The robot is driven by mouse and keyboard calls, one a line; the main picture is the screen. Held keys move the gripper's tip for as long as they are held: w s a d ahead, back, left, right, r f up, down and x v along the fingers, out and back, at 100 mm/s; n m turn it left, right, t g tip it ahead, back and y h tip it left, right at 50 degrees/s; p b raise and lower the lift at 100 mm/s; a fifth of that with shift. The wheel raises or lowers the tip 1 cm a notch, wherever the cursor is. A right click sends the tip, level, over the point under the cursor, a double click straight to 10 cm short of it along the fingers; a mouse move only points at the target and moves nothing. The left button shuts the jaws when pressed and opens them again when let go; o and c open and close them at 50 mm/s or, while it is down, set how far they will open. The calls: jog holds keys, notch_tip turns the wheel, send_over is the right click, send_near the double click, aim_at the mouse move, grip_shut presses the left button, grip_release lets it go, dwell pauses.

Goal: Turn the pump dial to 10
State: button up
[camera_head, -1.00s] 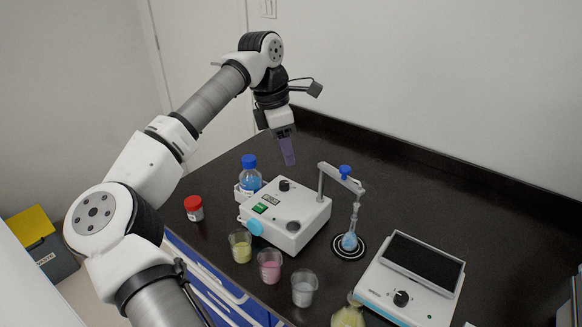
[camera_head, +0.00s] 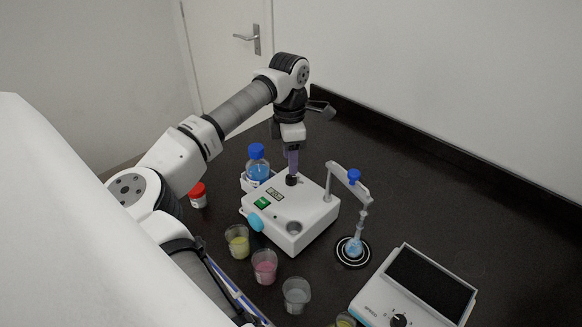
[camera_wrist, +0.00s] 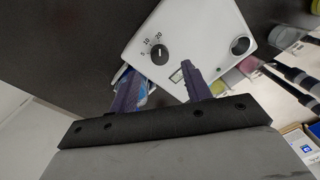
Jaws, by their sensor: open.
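The pump is a white box (camera_head: 312,214) on the dark bench, with a black dial (camera_head: 291,180) on its top near the back corner. In the wrist view the dial (camera_wrist: 159,53) has printed numbers beside it, among them 5, 10 and 20. A small light mark shows on the knob, but I cannot tell which number it points to. My gripper (camera_head: 292,168) is just above the dial, pointing down. In the wrist view my gripper (camera_wrist: 157,68) has its two purple fingers apart, with the dial ahead of the gap between them and nothing held.
A blue-capped bottle (camera_head: 257,168) stands close behind the pump on the left. A stand with a flask (camera_head: 354,247) is on the right. Cups of yellow (camera_head: 237,243), pink (camera_head: 264,268) and clear liquid (camera_head: 296,297) line the front. A white device (camera_head: 371,302) is front right.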

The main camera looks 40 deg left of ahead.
aim_at(291, 177)
jog(key=shift+s+d+f+p, duration=0.1)
jog(key=shift+f+p, duration=0.5)
jog(key=shift+f, duration=2.05)
jog(key=c, duration=1)
jog(key=shift+b, duration=0.35)
jog(key=n+b, duration=0.1)
jog(key=n, duration=0.1)
jog(key=n+b, duration=0.1)
jog(key=b, duration=0.1)
jog(key=shift+f+n, duration=0.2)
jog(key=shift+n, duration=0.2)
jog(key=n+b, duration=0.3)
jog(key=n, duration=0.1)
jog(key=shift+r+n+b, duration=0.2)
jog(key=shift+n+b, duration=0.15)
jog(key=shift+n, duration=0.05)
